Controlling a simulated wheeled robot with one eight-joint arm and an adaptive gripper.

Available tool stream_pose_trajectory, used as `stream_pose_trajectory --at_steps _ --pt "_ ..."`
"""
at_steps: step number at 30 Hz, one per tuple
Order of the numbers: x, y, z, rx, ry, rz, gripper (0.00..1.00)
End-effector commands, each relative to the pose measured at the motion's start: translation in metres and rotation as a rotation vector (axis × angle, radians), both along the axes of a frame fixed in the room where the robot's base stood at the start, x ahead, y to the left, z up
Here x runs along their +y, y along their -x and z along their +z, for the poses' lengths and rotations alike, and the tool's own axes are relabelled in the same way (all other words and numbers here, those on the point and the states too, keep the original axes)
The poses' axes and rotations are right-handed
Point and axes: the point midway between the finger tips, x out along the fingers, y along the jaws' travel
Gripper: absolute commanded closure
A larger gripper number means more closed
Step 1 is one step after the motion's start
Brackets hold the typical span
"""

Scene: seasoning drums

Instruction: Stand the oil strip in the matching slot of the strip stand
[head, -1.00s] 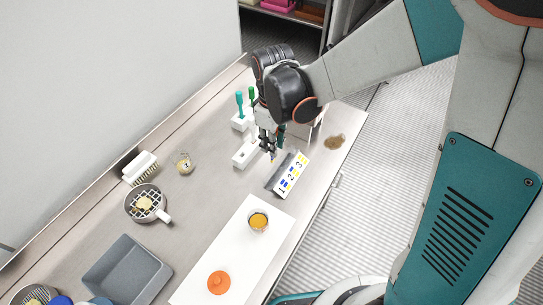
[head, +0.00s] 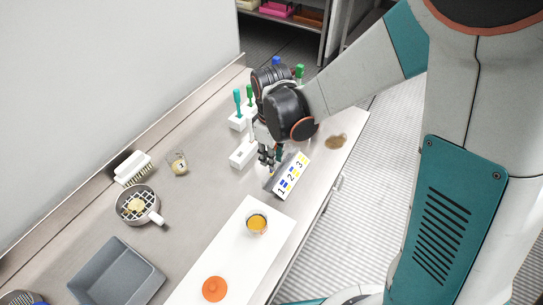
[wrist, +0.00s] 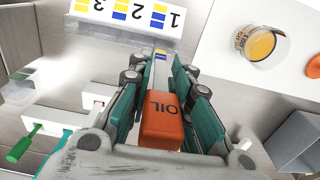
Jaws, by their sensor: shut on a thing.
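My gripper (head: 268,160) is shut on the oil strip, just behind the left part of the strip stand. In the wrist view the strip's orange block (wrist: 160,122), marked OIL, sits between the fingers. Its pale strip (wrist: 159,72) runs away from me, with small blue and yellow bands at the far end, close to the stand. The strip stand (head: 277,187) has a white sloped face with numbers 1, 2 and 3 and blue and yellow patches; it also shows in the wrist view (wrist: 105,18). Its slots are hard to make out.
A white block (head: 238,158) and another with upright green-handled tools (head: 237,122) stand behind and left. A white board (head: 225,245) holds a cup of amber liquid (head: 257,223) and an orange lid (head: 214,289). A grey tray (head: 112,275) lies front left.

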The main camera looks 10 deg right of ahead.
Motion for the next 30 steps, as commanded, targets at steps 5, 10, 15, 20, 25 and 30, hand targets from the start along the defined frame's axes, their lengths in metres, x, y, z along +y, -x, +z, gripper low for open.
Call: stream_pose_trajectory --at_steps 5,10,15,20,25,30 --pt "0.000 0.000 -0.006 0.000 0.000 0.000 0.92" --pt "0.000 0.000 -0.011 0.000 0.000 0.000 0.92" --pt "0.000 0.000 -0.012 0.000 0.000 0.000 0.92" --pt "0.000 0.000 -0.012 0.000 0.000 0.000 0.61" --pt "0.000 0.000 -0.012 0.000 0.000 0.000 0.61" --pt "0.000 0.000 -0.008 0.000 0.000 0.000 0.61"
